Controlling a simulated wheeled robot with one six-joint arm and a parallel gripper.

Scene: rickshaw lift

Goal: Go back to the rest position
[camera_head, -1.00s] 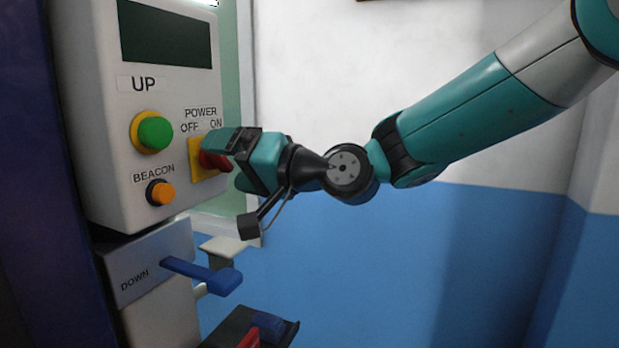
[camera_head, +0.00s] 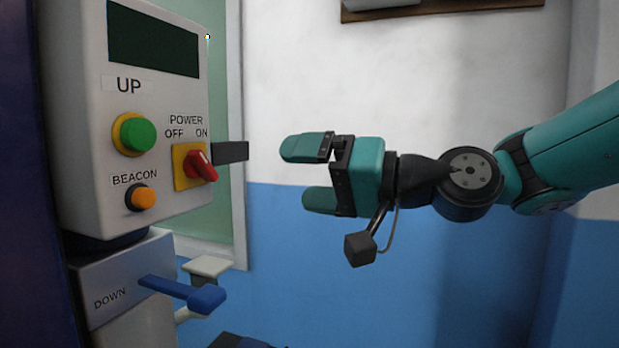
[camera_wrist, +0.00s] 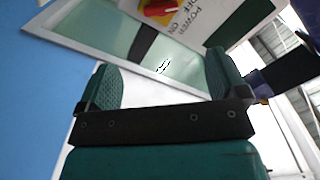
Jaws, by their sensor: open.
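My gripper (camera_head: 306,174) is open and empty, to the right of the control box (camera_head: 85,150) and apart from it. Its two teal fingers are spread one above the other in the head view. The red power switch (camera_head: 202,166) sits on a yellow plate at the box's right side, its handle tilted. In the wrist view both fingers (camera_wrist: 160,80) are spread with nothing between them, and the red switch (camera_wrist: 160,8) shows beyond them at the top.
The box also carries a green UP button (camera_head: 138,134) and an orange BEACON button (camera_head: 143,197). A blue DOWN lever (camera_head: 190,293) sticks out below. A shelf (camera_head: 440,12) is on the wall at the top.

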